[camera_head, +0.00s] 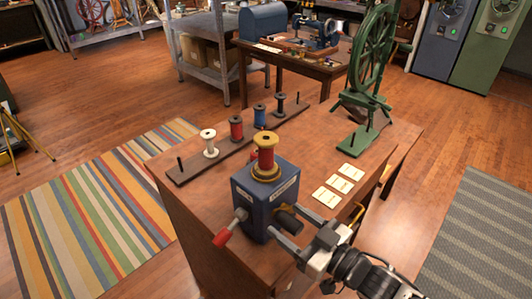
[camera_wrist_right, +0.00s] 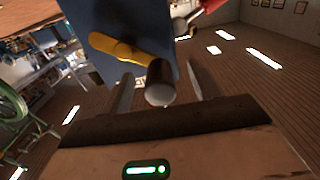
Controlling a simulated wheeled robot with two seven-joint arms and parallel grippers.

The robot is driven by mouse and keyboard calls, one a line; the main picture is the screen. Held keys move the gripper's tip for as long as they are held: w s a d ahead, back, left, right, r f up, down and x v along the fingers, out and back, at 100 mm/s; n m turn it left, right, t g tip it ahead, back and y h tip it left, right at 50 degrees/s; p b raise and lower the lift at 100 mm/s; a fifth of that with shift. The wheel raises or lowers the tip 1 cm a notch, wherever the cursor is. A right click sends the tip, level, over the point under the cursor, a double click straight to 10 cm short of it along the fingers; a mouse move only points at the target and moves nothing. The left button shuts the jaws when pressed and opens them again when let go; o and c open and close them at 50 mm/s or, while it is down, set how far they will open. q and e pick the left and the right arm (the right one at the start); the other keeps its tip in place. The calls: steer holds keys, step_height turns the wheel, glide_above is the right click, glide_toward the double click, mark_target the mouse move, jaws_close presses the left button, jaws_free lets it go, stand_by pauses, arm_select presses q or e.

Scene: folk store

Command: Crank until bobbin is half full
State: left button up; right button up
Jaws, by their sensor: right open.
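A blue box-shaped winder (camera_head: 265,200) stands on the wooden table. A bobbin (camera_head: 266,142) with yellow flanges and a red core stands upright on top of it. A crank with a brass-coloured arm (camera_wrist_right: 118,47) and a dark cylindrical handle (camera_wrist_right: 160,82) is on the side facing my right gripper. The handle also shows in the head view (camera_head: 287,219). My right gripper (camera_head: 284,222) is open, with the crank handle between its two fingers; I cannot tell whether they touch it. A lever with a red grip (camera_head: 222,238) is on another side. My left gripper is out of view.
A dark peg rack (camera_head: 228,153) holds white, red, blue and dark spools behind the winder. Several cream cards (camera_head: 338,183) lie to its right. A green spinning wheel (camera_head: 368,70) stands at the table's back right. Open floor and a striped rug lie left.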

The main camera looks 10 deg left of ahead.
steer(key=v, duration=0.9)
stand_by(0.6)
stand_by(0.3)
steer(key=s+d+f+m+h, duration=0.4)
steer(key=f+h, duration=0.2)
steer(key=f, duration=0.1)
steer(key=s+d+f+m+h, duration=0.4)
steer(key=s+f+h, duration=0.1)
steer(key=f, duration=0.3)
steer(key=shift+d+g+h, duration=0.15)
steer(key=shift+g+h, duration=0.15)
steer(key=shift+h, duration=0.2)
